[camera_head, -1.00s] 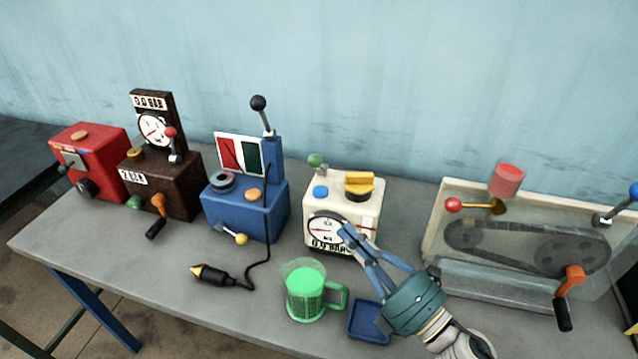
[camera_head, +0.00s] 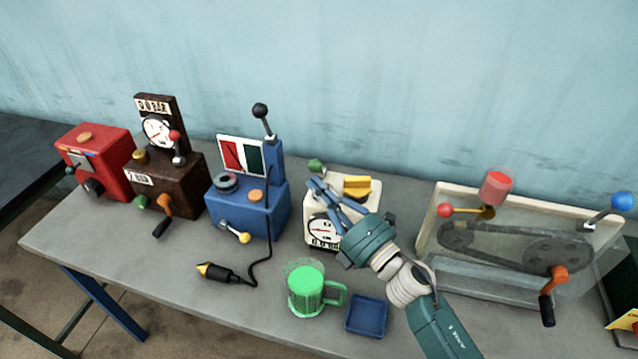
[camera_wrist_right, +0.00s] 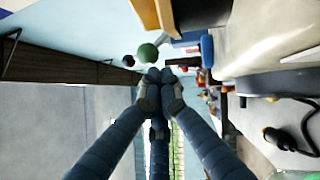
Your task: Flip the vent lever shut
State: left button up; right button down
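The white box (camera_head: 368,197) with a round gauge (camera_head: 322,230) stands mid-table in the head view. A lever with a green ball (camera_head: 316,166) rises at its back left corner; the green ball also shows in the right wrist view (camera_wrist_right: 148,52), just beyond my fingertips. I take this as the vent lever; no label on it is readable. My right gripper (camera_head: 317,182) is over the box, its fingers pointing at the green ball. In the right wrist view its fingertips (camera_wrist_right: 162,76) come together with nothing between them. Contact with the ball cannot be told. My left gripper is not in view.
A yellow knob (camera_head: 357,186) sits on the box, right of my fingers. A blue machine (camera_head: 235,211) with a tall black-ball lever (camera_head: 260,110) stands to the left. A green mug (camera_head: 306,289) and a blue tray (camera_head: 367,315) are in front. A belt machine (camera_head: 470,285) stands right.

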dwell(0.4)
jog(key=shift+w+r, duration=0.15)
jog(key=shift+r, duration=0.15)
jog(key=shift+w+r+p, duration=0.2)
jog(key=shift+r+p, duration=0.15)
jog(key=shift+r, duration=0.1)
jog(key=shift+w+d+r+p, duration=0.2)
jog(key=shift+w+r+p, duration=0.15)
jog(key=shift+r, duration=0.25)
jog(key=w+d+r, duration=0.2)
jog(key=w+r, duration=0.1)
jog(key=w, duration=0.3)
jog(key=shift+w+r, duration=0.3)
jog(key=shift+r, duration=0.1)
jog(key=shift+d+r, duration=0.1)
dwell(0.3)
